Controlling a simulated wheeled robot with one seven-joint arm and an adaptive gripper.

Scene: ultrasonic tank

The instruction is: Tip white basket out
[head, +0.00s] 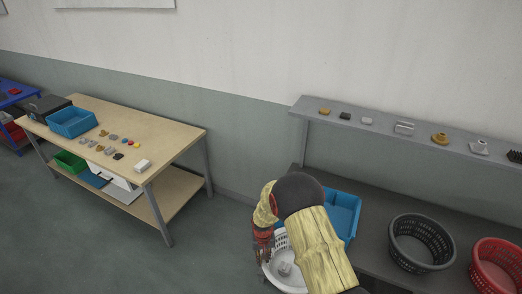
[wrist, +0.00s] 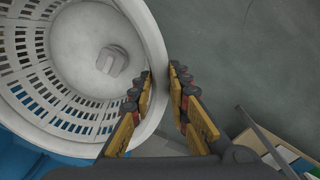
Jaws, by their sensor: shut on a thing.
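The white basket (wrist: 90,130) fills the left of the wrist view, its slotted wall and pale floor showing. A grey part (wrist: 112,60) lies inside it. My gripper (wrist: 160,80) is shut on the basket's rim, one finger inside the wall and one outside. In the head view the white basket (head: 272,268) is partly hidden behind my arm, and the grey part (head: 285,268) shows inside. My gripper (head: 263,250) is at the basket's left side there. Whether the basket rests on something or hangs clear cannot be told.
A blue tray (head: 345,212) stands behind the basket on the dark bench (head: 375,232). A black basket (head: 421,242) and a red basket (head: 497,266) stand to the right. A shelf (head: 380,118) with several parts runs above. A wooden table (head: 165,150) stands left, across open floor (head: 110,240).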

